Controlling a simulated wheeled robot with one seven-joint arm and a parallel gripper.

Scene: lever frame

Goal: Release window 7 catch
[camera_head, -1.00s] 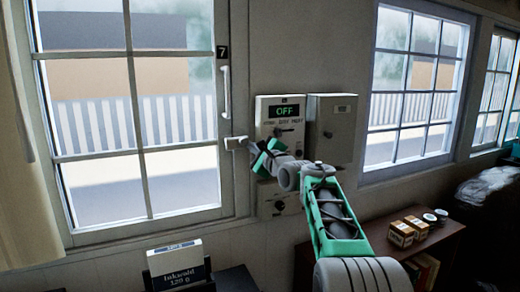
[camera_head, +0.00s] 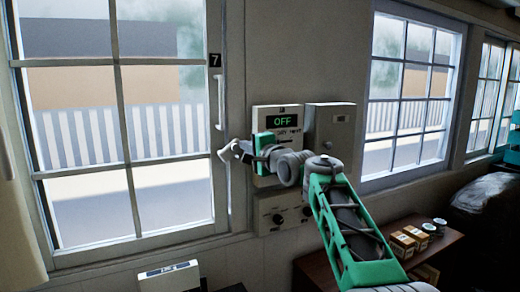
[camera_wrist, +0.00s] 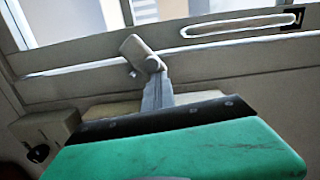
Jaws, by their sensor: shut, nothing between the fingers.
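Window 7 (camera_head: 125,130) fills the left of the head view, with a black number plate (camera_head: 215,60) on its right frame. Its catch (camera_head: 228,151) is a small pale lever on that frame; in the wrist view the catch (camera_wrist: 138,50) is tilted, with a round pivot at one end. My gripper (camera_head: 243,150) is at the catch from the right. In the wrist view the narrow fingers of my gripper (camera_wrist: 155,80) are shut and empty, their tips at or very near the pivot end. I cannot tell whether they touch. The fingers hide part of the catch's base.
A white pull handle (camera_head: 221,97) stands on the frame above the catch. A control box reading OFF (camera_head: 283,122), a grey box (camera_head: 335,130) and a lower box with knobs (camera_head: 283,214) are close behind my arm. A shelf with small boxes (camera_head: 405,243) is lower right.

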